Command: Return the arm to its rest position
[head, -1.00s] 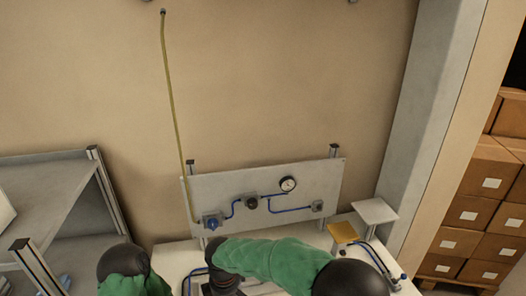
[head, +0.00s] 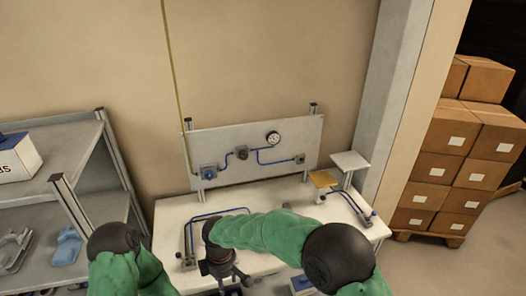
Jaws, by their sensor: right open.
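My right arm (head: 265,232), in a green sleeve with black joints, reaches in from the lower right over the front of the white workbench (head: 172,212). My right gripper (head: 236,281) points down at the bottom edge of the head view and is open. Its fingers are partly cut off by the frame, and I see nothing held between them. My left arm (head: 118,258) shows at the lower left as a black joint and green sleeve. My left gripper is out of view.
A grey panel (head: 225,135) with a gauge (head: 273,139) and blue tubing stands behind the bench. A yellow pad (head: 322,179) and white plate (head: 350,160) stand at its right. A grey shelf (head: 60,140) is at left, stacked cartons (head: 450,150) at right.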

